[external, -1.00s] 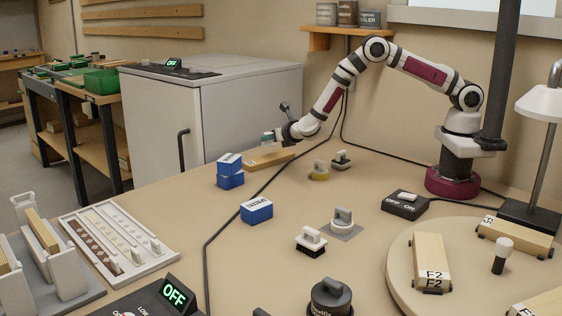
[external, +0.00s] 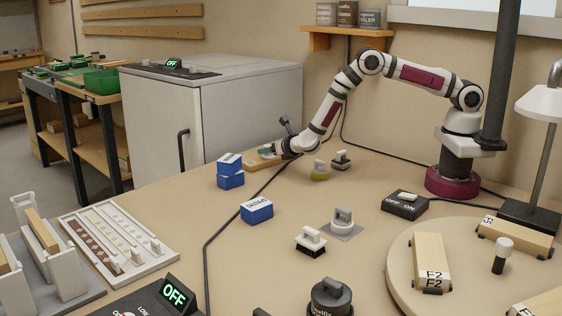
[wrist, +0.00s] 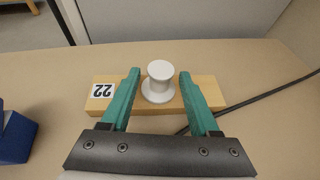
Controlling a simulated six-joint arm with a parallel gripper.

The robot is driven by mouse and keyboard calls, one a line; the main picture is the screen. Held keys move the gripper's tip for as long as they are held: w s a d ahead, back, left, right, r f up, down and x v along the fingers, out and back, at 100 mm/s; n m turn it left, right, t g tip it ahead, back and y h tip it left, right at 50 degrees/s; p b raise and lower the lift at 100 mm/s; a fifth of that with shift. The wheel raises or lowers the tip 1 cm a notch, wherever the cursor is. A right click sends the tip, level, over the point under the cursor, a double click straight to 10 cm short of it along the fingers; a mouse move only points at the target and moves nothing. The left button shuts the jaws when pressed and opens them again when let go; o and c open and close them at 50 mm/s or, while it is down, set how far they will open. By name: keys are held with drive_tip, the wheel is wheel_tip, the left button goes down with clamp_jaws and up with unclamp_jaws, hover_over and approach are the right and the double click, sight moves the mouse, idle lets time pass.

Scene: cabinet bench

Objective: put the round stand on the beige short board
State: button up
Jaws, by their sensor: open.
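The round stand (wrist: 159,82) is a white spool-like piece with a wide round base. In the wrist view it stands upright on the beige short board (wrist: 205,91), a wooden block with a "22" label at its left end. In the external view the board (external: 252,163) lies near the bench's back edge. My gripper (wrist: 159,75) is open, with its teal fingers on either side of the stand and a gap to it on both sides. In the external view my gripper (external: 268,153) is low over the board, and the stand is hard to make out.
Blue boxes (external: 230,180) stand just left of the board. A black cable (wrist: 270,93) runs across the bench close by. A grey cabinet (external: 245,115) stands behind.

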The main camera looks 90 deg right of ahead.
drive_tip(key=shift+a+r, duration=0.1)
drive_tip(key=shift+r, duration=0.15)
drive_tip(key=v, duration=1.2)
drive_tip(key=s+d+r+m+g+y, duration=0.1)
drive_tip(key=s+r+m+g+y, duration=0.1)
drive_tip(key=s+r+m+g, duration=0.55)
drive_tip(key=s+d+r+m+g+y, duration=0.1)
drive_tip(key=s+r+m, duration=0.4)
drive_tip(key=s+m, duration=0.65)
drive_tip(key=s+a+r+m+t+y, duration=0.1)
drive_tip(key=s+a+m+y, duration=0.9)
drive_tip(key=s+a, duration=0.6)
drive_tip(key=shift+s+r+m, duration=0.4)
drive_tip(key=shift+s+m, duration=0.1)
drive_tip(key=shift+s, duration=0.3)
